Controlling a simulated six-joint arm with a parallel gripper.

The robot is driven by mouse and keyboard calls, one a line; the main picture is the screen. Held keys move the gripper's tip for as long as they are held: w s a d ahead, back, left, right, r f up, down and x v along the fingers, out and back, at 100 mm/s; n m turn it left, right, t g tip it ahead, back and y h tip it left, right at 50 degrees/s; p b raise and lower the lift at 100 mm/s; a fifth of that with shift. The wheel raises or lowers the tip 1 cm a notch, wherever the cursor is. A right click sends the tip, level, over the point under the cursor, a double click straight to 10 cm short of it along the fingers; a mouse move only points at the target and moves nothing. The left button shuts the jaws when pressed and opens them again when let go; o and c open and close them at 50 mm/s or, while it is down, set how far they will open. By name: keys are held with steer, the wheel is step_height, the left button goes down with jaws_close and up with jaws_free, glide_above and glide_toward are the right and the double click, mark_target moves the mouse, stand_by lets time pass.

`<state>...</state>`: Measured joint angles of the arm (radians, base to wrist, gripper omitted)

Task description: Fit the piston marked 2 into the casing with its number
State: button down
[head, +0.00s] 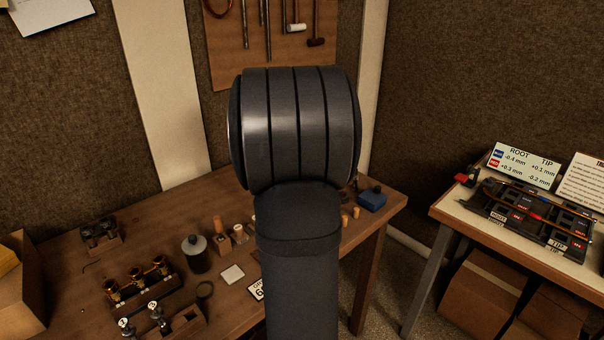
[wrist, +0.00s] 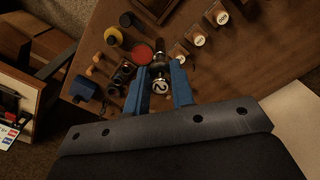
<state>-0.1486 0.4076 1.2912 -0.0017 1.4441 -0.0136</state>
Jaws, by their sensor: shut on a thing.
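In the wrist view, my gripper (wrist: 158,80) is shut on a piston (wrist: 157,88) with a white cap marked 2, held between the two blue fingers. The cap faces the camera; its lower end is hard to make out. In the head view, my arm hides the gripper and this piston. Three brass casings (head: 136,277) stand in a row in a dark wooden block on the bench's left; their numbers cannot be read here. Two other pistons (head: 125,324) with white caps stand in a wooden rack in front of the block.
A red round pad (wrist: 140,53) lies near the held piston in the wrist view. A side table (head: 450,215) stands at right.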

steer(key=s+a+r+n, duration=0.1)
steer(key=s+a+n, duration=0.2)
steer(key=s+a, duration=0.4)
steer(key=s+a+r+n, duration=0.2)
steer(key=s+a, duration=0.6)
steer(key=a, duration=0.6)
steer(key=s+a+r+n, duration=0.1)
steer(key=s+a+n, duration=0.3)
steer(key=s+a, duration=0.3)
steer(key=a, duration=0.3)
steer(key=shift+s+a+r+n, duration=0.15)
steer(key=shift+s+r+n, duration=0.1)
steer(key=shift+r+n, duration=0.05)
steer(key=shift+f, duration=0.1)
steer(key=shift+f, duration=2.3)
step_height(320, 180, down, 8)
stand_by(1.0)
steer(key=c, duration=0.8)
jaws_free()
steer(key=shift+c, duration=0.2)
steer(key=shift+r, duration=0.1)
